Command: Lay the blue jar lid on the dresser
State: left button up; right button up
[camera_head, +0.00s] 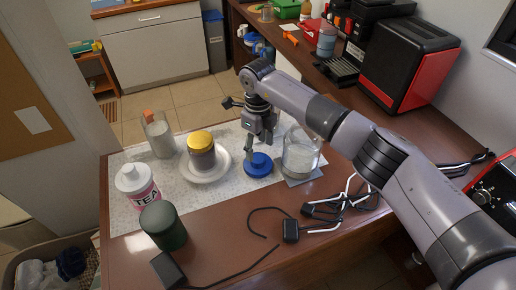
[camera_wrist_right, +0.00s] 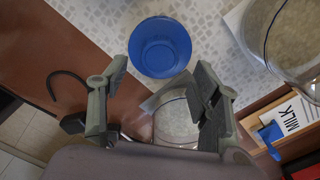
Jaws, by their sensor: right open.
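The blue jar lid (camera_head: 258,168) lies on the patterned light mat (camera_head: 228,136) on the brown table, left of a glass jar (camera_head: 299,155). In the right wrist view the lid (camera_wrist_right: 160,47) is a round blue shape just past the fingertips. My right gripper (camera_head: 250,153) is open, pointing down just above and behind the lid, with nothing visible between its fingers (camera_wrist_right: 158,78) being held. A low cabinet with a light drawer front (camera_head: 155,52) and a brown top stands across the floor; I cannot tell whether it is the dresser. My left gripper is not in view.
A jar with a yellow lid (camera_head: 201,150) stands on a white plate (camera_head: 221,171). A tea canister (camera_head: 137,187), a dark green canister (camera_head: 163,226) and a glass container (camera_head: 159,138) stand at the left. Cables (camera_head: 291,231) lie at the front. A red-black appliance (camera_head: 407,62) stands behind.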

aim_at(258, 160)
notch_tip(258, 160, up, 8)
jog(key=p, duration=0.3)
jog(key=shift+f, duration=0.25)
jog(key=shift+s, duration=0.1)
jog(key=s+p, duration=0.5)
jog(key=s, duration=1.1)
jog(key=shift+a, duration=0.25)
jog(key=shift+a, duration=0.1)
